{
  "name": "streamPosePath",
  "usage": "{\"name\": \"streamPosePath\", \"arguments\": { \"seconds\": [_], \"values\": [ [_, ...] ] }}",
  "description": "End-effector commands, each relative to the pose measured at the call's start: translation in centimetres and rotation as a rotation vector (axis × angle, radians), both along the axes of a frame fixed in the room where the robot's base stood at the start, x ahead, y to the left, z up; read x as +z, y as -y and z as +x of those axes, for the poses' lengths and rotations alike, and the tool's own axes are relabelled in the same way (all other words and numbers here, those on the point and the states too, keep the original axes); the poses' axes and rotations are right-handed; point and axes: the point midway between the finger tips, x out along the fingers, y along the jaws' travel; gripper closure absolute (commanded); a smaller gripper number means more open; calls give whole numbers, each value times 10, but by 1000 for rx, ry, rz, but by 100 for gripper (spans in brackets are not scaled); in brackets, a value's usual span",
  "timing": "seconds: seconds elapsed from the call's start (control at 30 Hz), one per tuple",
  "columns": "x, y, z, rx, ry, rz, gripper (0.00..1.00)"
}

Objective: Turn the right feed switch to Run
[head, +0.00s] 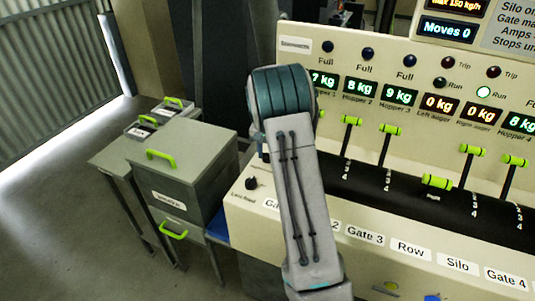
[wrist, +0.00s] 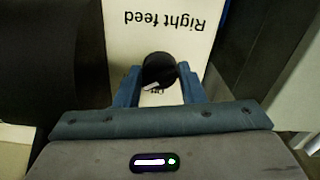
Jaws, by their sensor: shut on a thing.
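The right feed switch (wrist: 159,70) is a black round knob on a cream panel, in the middle of the wrist view. Its label "Right feed" (wrist: 167,20) reads upside down above it. A white mark shows on the knob's lower part, close to a partly hidden word that looks like "Off". My gripper (wrist: 160,88) is shut on the knob, one blue finger on each side. In the head view my own arm hides the gripper and this switch. A similar black knob (head: 251,183), labelled "Left feed", is at the console's left end.
The cream console (head: 420,54) carries displays, lamps and several green-handled levers (head: 389,129) right of my arm. One lamp marked Run (head: 483,92) is lit. A grey cabinet (head: 196,160) with green handles stands left. Open floor (head: 60,230) lies further left.

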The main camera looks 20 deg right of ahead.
Motion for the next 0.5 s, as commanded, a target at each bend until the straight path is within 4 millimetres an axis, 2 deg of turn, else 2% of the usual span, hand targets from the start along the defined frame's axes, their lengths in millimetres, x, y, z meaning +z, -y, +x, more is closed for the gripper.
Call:
{"name": "streamPosePath", "arguments": {
  "seconds": [0.5],
  "values": [
    [2, 0, 1, -73, 4, -2, 87]
  ]
}}
